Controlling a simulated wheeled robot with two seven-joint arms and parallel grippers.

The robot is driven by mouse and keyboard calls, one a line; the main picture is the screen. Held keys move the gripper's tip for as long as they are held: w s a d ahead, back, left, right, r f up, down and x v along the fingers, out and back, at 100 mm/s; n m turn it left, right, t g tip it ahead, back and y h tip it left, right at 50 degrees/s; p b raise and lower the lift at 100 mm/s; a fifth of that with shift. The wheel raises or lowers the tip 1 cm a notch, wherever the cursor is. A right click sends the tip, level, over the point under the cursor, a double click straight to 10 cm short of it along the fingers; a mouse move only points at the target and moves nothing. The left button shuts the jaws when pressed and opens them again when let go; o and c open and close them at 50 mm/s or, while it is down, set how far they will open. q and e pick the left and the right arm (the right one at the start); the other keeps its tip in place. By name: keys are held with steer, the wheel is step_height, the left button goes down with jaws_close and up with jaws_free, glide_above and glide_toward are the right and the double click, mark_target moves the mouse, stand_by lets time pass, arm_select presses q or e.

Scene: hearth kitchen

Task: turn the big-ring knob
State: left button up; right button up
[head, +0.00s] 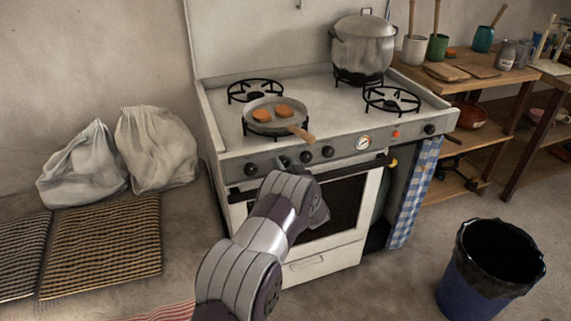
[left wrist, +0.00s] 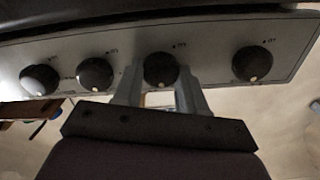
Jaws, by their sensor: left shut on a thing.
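The stove's front panel (head: 345,149) carries several dark round knobs. My left gripper (head: 288,163) reaches the panel near its left part and is shut on the second knob from the left, which is mostly hidden behind it in the head view. In the left wrist view the fingers of the left gripper (left wrist: 160,88) stand on both sides of that dark knob (left wrist: 160,69), which has a pale dot at its lower edge. Small marks beside the knobs are too small to read. My right gripper is not in view.
Neighbouring knobs sit close by: one at the far left (head: 251,169) and two to the right (head: 306,156). A pan (head: 262,124) with two orange-brown pieces stands on the front left burner, its handle over the front edge. A pot (head: 362,50) stands at the back right.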

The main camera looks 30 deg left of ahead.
arm_select(q)
steer(key=shift+f, duration=0.15)
steer(key=o, duration=1.1)
steer(key=shift+c, duration=0.2)
steer(key=p+v, duration=0.1)
steer(key=v, duration=1.1)
steer(key=shift+s+d, duration=0.25)
steer(key=shift+s, duration=0.05)
